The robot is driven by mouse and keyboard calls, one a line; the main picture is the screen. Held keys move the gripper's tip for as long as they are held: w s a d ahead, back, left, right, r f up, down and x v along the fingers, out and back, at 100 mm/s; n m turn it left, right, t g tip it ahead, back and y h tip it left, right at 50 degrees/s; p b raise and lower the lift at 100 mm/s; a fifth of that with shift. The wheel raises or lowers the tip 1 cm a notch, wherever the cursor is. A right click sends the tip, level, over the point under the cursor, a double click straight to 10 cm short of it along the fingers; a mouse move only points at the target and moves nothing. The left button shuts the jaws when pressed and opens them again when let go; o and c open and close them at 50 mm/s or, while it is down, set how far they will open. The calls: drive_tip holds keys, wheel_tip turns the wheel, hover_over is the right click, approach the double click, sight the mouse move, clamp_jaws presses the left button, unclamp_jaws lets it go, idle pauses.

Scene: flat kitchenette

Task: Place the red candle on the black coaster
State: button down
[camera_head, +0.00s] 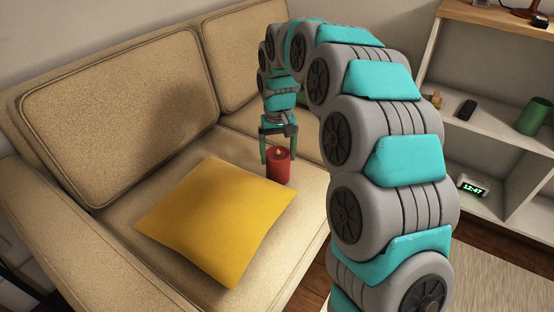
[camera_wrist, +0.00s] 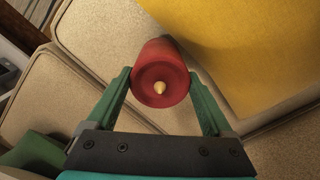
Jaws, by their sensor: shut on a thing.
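The red candle (camera_head: 279,166) is upright between the fingers of my gripper (camera_head: 277,147), over the sofa seat beside the yellow cushion. In the wrist view the candle (camera_wrist: 161,75) sits between the two green fingertips of my gripper (camera_wrist: 160,80), its top with a pale wick facing the camera. My gripper is shut on the candle. I cannot tell whether the candle's base touches the seat. No black coaster can be made out in either view.
The beige sofa (camera_head: 120,105) fills the left, with a yellow cushion (camera_head: 217,215) on its seat. A white shelf (camera_head: 484,135) at right holds a green cup (camera_head: 534,116), a dark remote-like object (camera_head: 465,109) and a digital clock (camera_head: 472,187). A rug (camera_head: 490,275) lies at lower right.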

wheel_tip(320, 180, down, 2)
drive_tip(key=shift+f, duration=0.1)
unclamp_jaws()
wheel_tip(320, 180, up, 10)
drive_tip(key=shift+w+r, duration=0.1)
drive_tip(key=shift+r, duration=0.95)
